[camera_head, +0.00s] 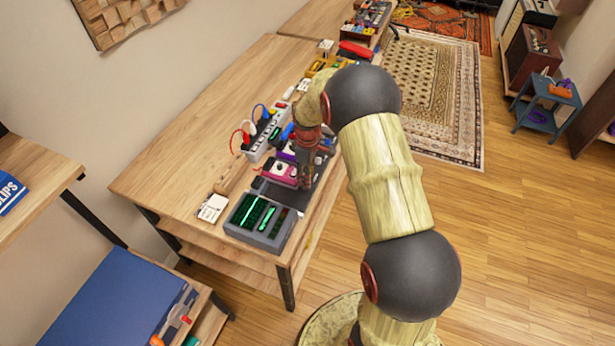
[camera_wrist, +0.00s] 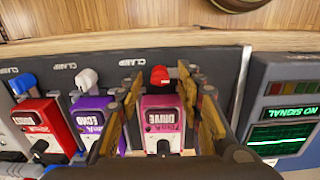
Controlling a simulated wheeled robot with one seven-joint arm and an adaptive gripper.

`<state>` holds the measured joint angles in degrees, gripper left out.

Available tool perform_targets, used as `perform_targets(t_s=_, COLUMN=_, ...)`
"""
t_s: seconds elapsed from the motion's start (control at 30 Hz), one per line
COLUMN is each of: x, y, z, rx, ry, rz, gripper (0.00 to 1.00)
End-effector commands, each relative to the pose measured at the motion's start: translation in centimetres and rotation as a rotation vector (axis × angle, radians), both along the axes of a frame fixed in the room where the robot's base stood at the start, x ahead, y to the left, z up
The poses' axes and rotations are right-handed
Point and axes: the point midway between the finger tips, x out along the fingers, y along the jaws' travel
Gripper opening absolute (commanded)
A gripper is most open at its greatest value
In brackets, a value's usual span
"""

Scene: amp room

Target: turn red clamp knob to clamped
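The red clamp knob (camera_wrist: 159,76) sits at the top edge of a pink DRIVE pedal (camera_wrist: 162,112) in the wrist view. The pedal also shows in the head view (camera_head: 279,172). My gripper (camera_wrist: 161,82) is open and empty, with one finger on each side of the knob and the pedal's upper part. I see gaps between the fingers and the knob; I cannot tell how high the fingertips are above it. In the head view my gripper (camera_head: 305,178) points down over the pedalboard, and the red knob is hidden there.
Left of the gripper are a purple ECHO pedal (camera_wrist: 95,117) with a white knob (camera_wrist: 87,79) and a red pedal (camera_wrist: 40,119) with a blue knob (camera_wrist: 22,83). A grey meter box (camera_wrist: 284,110) reading NO SIGNAL stands right. A power strip (camera_head: 266,134) lies behind on the bench.

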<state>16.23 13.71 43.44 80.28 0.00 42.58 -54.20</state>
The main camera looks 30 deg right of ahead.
Motion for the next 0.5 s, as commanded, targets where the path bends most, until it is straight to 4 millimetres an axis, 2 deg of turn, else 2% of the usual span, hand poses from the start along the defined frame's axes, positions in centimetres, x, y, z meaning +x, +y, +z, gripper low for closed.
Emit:
perform_targets(t_s=0.17, x=0.01, y=0.0, z=0.03, rx=0.0, ry=0.0, rz=0.0, gripper=0.37)
perform_targets(t_s=0.5, x=0.0, y=0.0, z=0.03, rx=0.0, ry=0.0, rz=0.0, gripper=0.18)
